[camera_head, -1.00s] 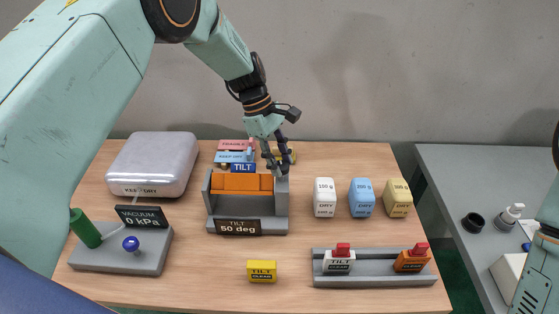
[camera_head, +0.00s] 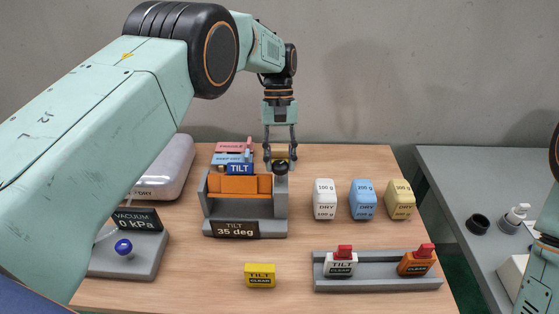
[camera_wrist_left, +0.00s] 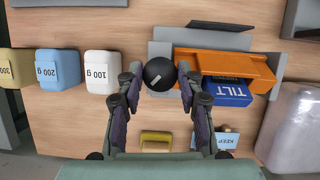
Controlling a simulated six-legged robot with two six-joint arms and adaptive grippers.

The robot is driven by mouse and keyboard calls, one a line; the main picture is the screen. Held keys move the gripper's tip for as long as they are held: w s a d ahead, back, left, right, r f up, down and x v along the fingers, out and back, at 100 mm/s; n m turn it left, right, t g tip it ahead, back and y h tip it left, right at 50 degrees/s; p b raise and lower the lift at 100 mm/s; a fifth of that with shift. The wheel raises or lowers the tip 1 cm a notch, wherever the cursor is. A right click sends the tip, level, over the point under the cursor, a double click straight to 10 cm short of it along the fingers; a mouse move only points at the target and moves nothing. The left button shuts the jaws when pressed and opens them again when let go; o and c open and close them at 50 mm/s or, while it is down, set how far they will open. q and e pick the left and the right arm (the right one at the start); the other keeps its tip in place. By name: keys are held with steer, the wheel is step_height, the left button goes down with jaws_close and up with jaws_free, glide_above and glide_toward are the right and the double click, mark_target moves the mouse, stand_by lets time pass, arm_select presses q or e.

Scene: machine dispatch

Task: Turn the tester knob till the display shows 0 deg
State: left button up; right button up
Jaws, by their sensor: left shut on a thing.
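My left gripper (camera_head: 280,158) reaches down from above and is shut on the knob. In the left wrist view the knob (camera_wrist_left: 159,74) sits between the two fingertips (camera_wrist_left: 159,84), with a pale mark on its face. A blue TILT block (camera_wrist_left: 225,92) shows beside the orange cradle there. My right gripper is not in view.
White, blue and yellow weights (camera_head: 362,199) stand right of the tester. A grey rail (camera_head: 375,280) with two red-topped tags lies in front of them. A yellow TILT block (camera_head: 260,275) and the vacuum unit (camera_head: 125,252) are nearer the front and left.

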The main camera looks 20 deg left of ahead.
arm_select(q)
steer(key=m+y, duration=0.1)
steer(key=m, duration=0.3)
steer(key=shift+d+m+y, duration=0.2)
steer(key=shift+m+y, duration=0.1)
steer(key=shift+y, duration=0.1)
steer(key=m+y, duration=0.1)
steer(key=m, duration=0.3)
steer(key=shift+s+d+m+y, duration=0.1)
steer(key=shift+m+y, duration=0.2)
steer(key=shift+y, duration=0.1)
steer(key=m+t+y+p, duration=0.1)
steer(key=m+p, duration=0.1)
steer(key=m, duration=0.2)
steer(key=shift+s+d+m, duration=0.1)
steer(key=shift+m, duration=0.2)
steer(key=m+t+y+p, duration=0.1)
steer(key=m, duration=0.2)
steer(key=shift+p, duration=0.35)
steer(key=m+t, duration=0.1)
steer(key=m, duration=0.2)
steer(key=shift+s, duration=0.15)
steer(key=shift+m+t, duration=0.8)
steer(key=shift+m, duration=0.7)
steer(key=shift+f, duration=0.1)
steer(key=o, duration=1.2)
steer(key=shift+y, duration=0.3)
